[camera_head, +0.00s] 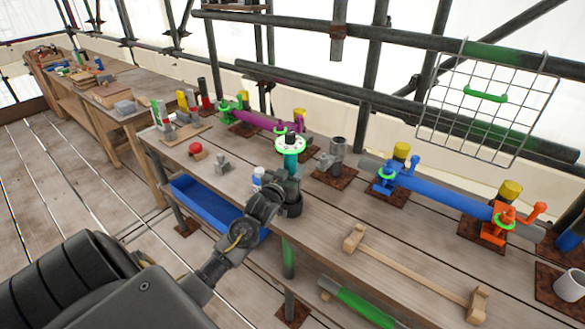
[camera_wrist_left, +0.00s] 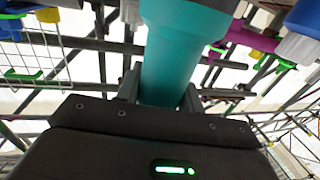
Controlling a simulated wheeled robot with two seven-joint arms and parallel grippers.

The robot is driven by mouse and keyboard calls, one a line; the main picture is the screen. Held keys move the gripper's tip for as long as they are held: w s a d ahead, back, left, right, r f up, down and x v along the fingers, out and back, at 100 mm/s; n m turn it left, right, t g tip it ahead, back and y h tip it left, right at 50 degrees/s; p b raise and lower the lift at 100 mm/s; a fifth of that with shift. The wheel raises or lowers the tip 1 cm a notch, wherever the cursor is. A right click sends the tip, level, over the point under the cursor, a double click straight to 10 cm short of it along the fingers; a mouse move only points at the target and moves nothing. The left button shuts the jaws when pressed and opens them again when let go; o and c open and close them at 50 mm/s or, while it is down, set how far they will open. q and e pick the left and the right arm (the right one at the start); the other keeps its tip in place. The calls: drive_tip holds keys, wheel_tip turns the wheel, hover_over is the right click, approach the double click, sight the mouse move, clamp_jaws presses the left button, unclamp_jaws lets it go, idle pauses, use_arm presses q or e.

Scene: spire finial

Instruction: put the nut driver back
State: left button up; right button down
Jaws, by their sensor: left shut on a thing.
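My left gripper (camera_head: 289,183) is shut on an upright teal cylindrical tool (camera_head: 291,160), which I take to be the nut driver. The tool's top carries a white disc with a bright green ring and a dark knob. The gripper holds it over the workbench (camera_head: 235,150). In the left wrist view, the teal body (camera_wrist_left: 178,50) stands between the two fingers of the left gripper (camera_wrist_left: 160,92). The tool's lower end is hidden by the gripper in the head view. My right gripper is not in view.
A long wooden bar with end blocks (camera_head: 410,272) lies at the front right. A blue pipe (camera_head: 440,193) with orange and blue clamps runs along the back right. A blue tray (camera_head: 205,205) hangs at the left front. A red knob (camera_head: 195,149) stands left of the gripper.

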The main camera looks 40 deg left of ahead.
use_arm(q)
drive_tip(key=shift+f+b, duration=1.15)
drive_tip(key=shift+f, duration=0.9)
drive_tip(key=o, duration=1.3)
drive_tip(key=shift+f, duration=0.2)
drive_tip(key=o, duration=0.6)
drive_tip(key=shift+r, duration=0.1)
drive_tip(key=shift+f, duration=0.25)
drive_tip(key=shift+f+b, duration=0.3)
drive_tip(key=shift+f, duration=0.05)
